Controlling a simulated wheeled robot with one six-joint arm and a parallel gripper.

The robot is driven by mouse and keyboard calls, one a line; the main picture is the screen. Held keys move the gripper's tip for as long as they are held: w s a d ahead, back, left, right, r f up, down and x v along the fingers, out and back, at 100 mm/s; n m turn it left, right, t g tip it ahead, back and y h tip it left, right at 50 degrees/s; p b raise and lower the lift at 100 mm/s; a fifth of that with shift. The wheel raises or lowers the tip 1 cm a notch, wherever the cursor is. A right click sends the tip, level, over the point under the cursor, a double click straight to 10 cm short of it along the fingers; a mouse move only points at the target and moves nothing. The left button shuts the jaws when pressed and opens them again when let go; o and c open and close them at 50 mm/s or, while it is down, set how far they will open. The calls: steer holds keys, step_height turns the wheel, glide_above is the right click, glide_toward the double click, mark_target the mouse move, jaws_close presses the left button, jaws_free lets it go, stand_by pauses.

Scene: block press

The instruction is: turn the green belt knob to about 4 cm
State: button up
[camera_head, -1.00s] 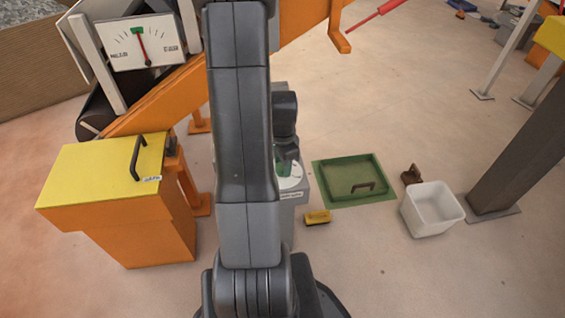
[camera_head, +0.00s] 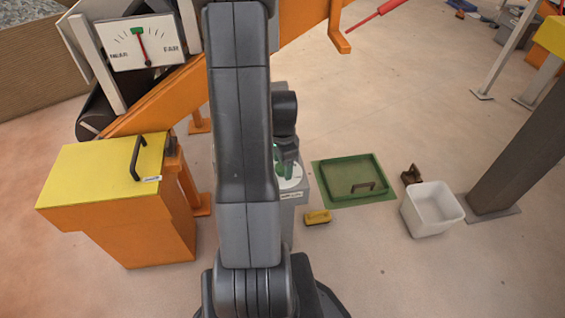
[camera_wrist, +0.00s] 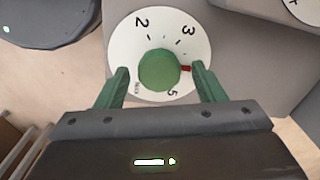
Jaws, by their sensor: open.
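The green belt knob (camera_wrist: 158,70) sits on a round white dial (camera_wrist: 127,45) in the wrist view. The numbers 2, 3 and 5 show on the dial. A red mark (camera_wrist: 186,68) at the knob's right edge lies between 3 and 5, and points at the right finger, which covers the dial there. My gripper (camera_wrist: 160,72) is open, with one green finger on each side of the knob and small gaps between. In the head view the dial (camera_head: 293,182) is partly hidden behind my arm and gripper.
A gauge (camera_head: 125,50) stands at upper left, its red needle near the green mark. A yellow-lidded orange bin (camera_head: 100,175) is at left. A dark post (camera_head: 520,160) is farther right.

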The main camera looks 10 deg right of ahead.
step_height(320, 180, up, 14)
steer(key=p, duration=0.3)
steer(key=shift+p, duration=0.3)
steer(key=shift+f, duration=0.15)
step_height(320, 180, down, 14)
steer(key=b, duration=0.3)
steer(key=shift+b, duration=0.3)
steer(key=shift+r, duration=0.2)
